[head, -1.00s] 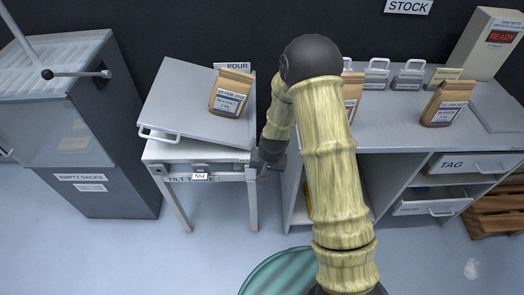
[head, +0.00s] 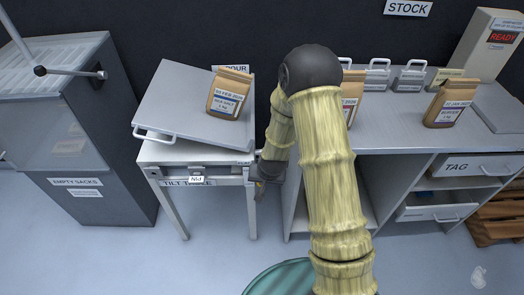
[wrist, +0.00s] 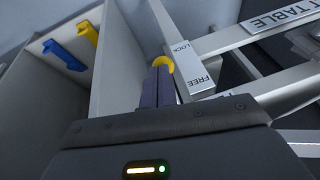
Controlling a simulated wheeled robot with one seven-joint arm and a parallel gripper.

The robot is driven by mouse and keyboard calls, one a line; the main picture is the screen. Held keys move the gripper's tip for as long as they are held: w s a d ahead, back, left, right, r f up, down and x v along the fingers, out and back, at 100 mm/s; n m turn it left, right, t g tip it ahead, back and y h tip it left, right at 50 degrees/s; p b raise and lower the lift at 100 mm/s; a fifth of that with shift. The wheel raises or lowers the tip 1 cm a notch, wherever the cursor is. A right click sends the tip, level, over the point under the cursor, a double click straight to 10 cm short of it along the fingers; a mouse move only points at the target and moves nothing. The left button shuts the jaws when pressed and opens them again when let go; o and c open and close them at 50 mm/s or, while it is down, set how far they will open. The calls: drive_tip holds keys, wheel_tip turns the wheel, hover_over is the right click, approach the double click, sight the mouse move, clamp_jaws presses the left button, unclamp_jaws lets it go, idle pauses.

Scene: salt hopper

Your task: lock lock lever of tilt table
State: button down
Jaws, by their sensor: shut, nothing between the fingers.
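The tilt table (head: 190,152) stands left of my arm in the head view, its grey top sloped and a brown sea salt sack (head: 229,95) on it. In the wrist view, a plate (wrist: 187,66) on its frame reads LOCK at one end and FREE at the other. A rounded yellow piece (wrist: 163,63), apparently the lock lever's end, shows just beyond my fingertips, beside the plate toward the LOCK end. The rest of the lever is hidden. My gripper (wrist: 164,82) is shut and empty, close to the yellow piece; I cannot tell whether they touch.
A workbench (head: 400,140) with sacks and weights stands close to the right of the table. In the wrist view, a yellow hook (wrist: 88,33) and a blue hook (wrist: 63,55) sit in an open cabinet. A grey empty-sacks bin (head: 75,160) stands left; floor between is clear.

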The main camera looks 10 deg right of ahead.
drive_tip(key=shift+s+f, duration=0.1)
drive_tip(key=shift+f, duration=0.15)
idle(0.3)
drive_tip(key=s+f+p+v, duration=0.1)
drive_tip(key=s+p+v, duration=0.1)
drive_tip(key=v, duration=1)
drive_tip(key=shift+s+r+p, duration=0.3)
drive_tip(key=shift+s+p, duration=0.25)
drive_tip(key=shift+p, duration=0.1)
drive_tip(key=shift+s+a, duration=0.1)
drive_tip(key=shift+s, duration=0.05)
drive_tip(key=shift+r, duration=0.1)
